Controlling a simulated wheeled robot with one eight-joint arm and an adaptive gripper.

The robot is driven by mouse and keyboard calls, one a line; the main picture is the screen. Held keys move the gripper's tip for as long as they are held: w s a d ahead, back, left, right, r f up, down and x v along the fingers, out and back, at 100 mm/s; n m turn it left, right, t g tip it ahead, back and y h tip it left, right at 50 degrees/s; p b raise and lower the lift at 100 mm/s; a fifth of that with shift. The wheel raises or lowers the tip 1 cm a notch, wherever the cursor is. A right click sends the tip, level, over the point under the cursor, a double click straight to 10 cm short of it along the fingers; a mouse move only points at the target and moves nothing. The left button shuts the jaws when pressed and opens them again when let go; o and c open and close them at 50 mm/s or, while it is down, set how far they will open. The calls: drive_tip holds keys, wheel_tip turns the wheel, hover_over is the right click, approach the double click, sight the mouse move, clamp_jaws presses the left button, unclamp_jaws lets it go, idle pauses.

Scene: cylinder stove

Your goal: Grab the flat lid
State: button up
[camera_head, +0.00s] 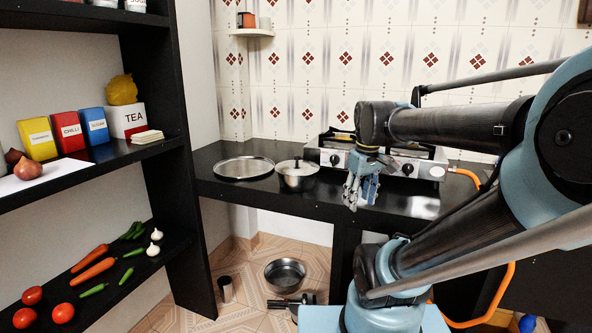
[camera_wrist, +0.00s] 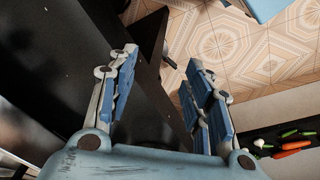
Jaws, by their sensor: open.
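A flat round metal disc (camera_head: 244,167), which looks like the flat lid, lies on the black counter (camera_head: 225,190) at its left end. Beside it on the right is a small pot with a knobbed lid (camera_head: 297,166). My gripper (camera_head: 359,203) points down near the counter's front edge, to the right of the pot and apart from the disc. Its blue-padded fingers are spread and empty; they also show in the wrist view (camera_wrist: 162,60). The wrist view shows dark counter and floor between and around the fingers. I cannot make out the disc there.
A stove (camera_head: 328,156) stands on the counter behind my gripper. A dark shelf unit (camera_head: 170,120) with boxes and vegetables stands at the left. A metal pan (camera_head: 285,273) and a small dark cylinder (camera_head: 226,290) are on the tiled floor.

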drive_tip(key=w+a+r+n, duration=0.4)
drive_tip(key=w+r+n, duration=0.1)
drive_tip(key=w+r, duration=0.2)
drive_tip(key=w+a+r+n, duration=0.4)
drive_tip(key=w+a+r, duration=0.1)
drive_tip(key=w+r, duration=0.2)
drive_tip(key=n+g, duration=0.2)
drive_tip(key=n, duration=0.6)
approach(297, 157)
drive_tip(key=f, duration=0.7)
drive_tip(key=w+f, duration=0.1)
drive_tip(key=f, duration=0.2)
drive_tip(key=shift+w+a+f, duration=0.1)
drive_tip(key=shift+w+f, duration=0.05)
drive_tip(key=shift+f, duration=0.05)
clamp_jaws()
